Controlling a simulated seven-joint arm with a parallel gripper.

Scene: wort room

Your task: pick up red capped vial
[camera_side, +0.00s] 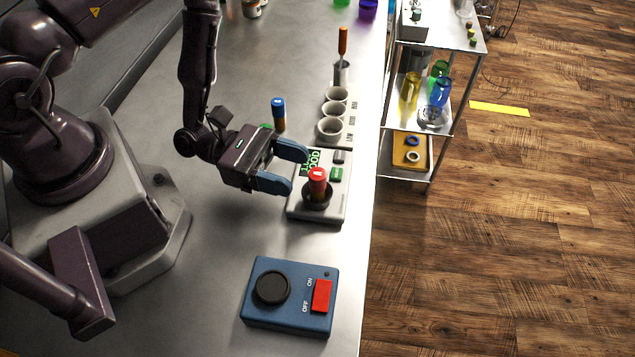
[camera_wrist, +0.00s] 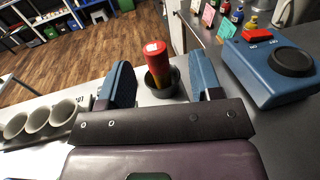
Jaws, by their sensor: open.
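The red capped vial (camera_side: 318,181) stands upright in the dark round holder (camera_side: 317,199) of a grey device with a green display. My gripper (camera_side: 290,167) is open, with its blue fingers pointing toward the vial and the vial just beyond their tips in the side view. In the wrist view the vial (camera_wrist: 157,63) shows between the two fingers (camera_wrist: 160,78), with its base in the dark cup (camera_wrist: 160,82). I see no contact between the fingers and the vial.
A blue box (camera_side: 290,296) with a black knob and red switch sits in front. A blue capped vial (camera_side: 279,114) stands behind my gripper. White cups (camera_side: 331,127) stand in a row farther back. A shelf cart (camera_side: 432,110) is beyond the table's right edge.

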